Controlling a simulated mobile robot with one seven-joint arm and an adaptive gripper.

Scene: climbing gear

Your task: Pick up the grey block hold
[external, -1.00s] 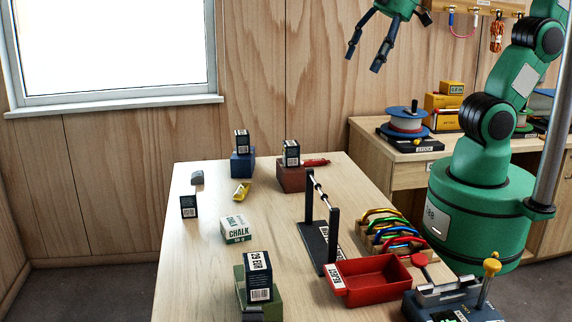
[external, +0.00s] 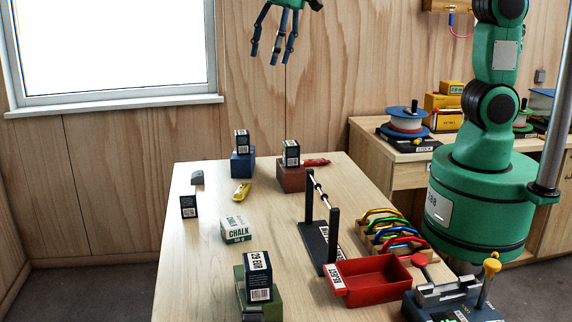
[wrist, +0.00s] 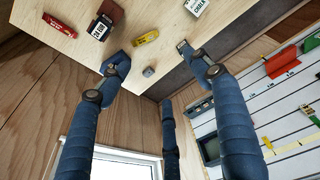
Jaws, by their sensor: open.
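The grey block hold (external: 197,178) is a small rounded grey piece on the far left of the table, apart from the things around it. In the wrist view it is a small grey lump (wrist: 148,72) near the table edge, between the left and right fingers. My gripper (external: 271,56) has blue fingers spread open and empty. It is high in the air, to the right of the hold in the external view. In the wrist view my gripper (wrist: 152,66) shows its fingers wide apart, touching nothing.
A dark price box (external: 188,206) and a yellow piece (external: 241,193) are near the hold. Boxes stand on a blue block (external: 243,167) and a brown-red block (external: 291,178). A chalk box (external: 234,230), a black stand (external: 318,245) and a red tray (external: 372,281) are nearer.

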